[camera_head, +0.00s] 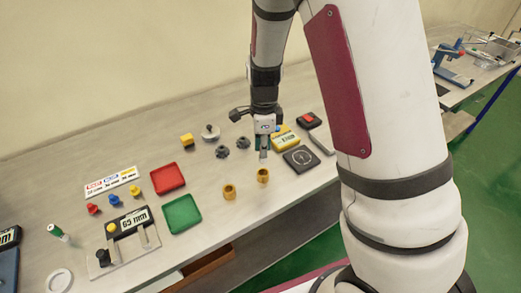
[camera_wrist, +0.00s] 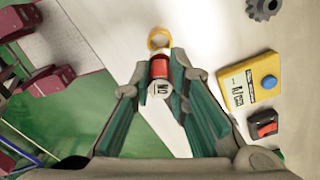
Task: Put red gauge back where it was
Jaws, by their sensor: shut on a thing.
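My gripper (camera_head: 264,146) is above the table's right part in the head view, near its front edge. In the wrist view my gripper (camera_wrist: 161,75) is shut on the red gauge (camera_wrist: 159,69), a small cylinder with a red band and a pale end marked with dark letters. In the head view the pale lower part of the gauge (camera_head: 263,155) shows below the fingers, and its red band is hard to make out. A brass ring (camera_head: 263,175) stands on the table just in front of the gripper. It also shows beyond the gauge in the wrist view (camera_wrist: 159,38).
A second brass ring (camera_head: 229,192) stands to the left. A red tray (camera_head: 167,179), a green tray (camera_head: 182,214) and a 65 mm stand (camera_head: 131,222) lie farther left. A green-topped white gauge (camera_head: 57,231) is at far left. A yellow button box (camera_head: 284,138) is close to the gripper.

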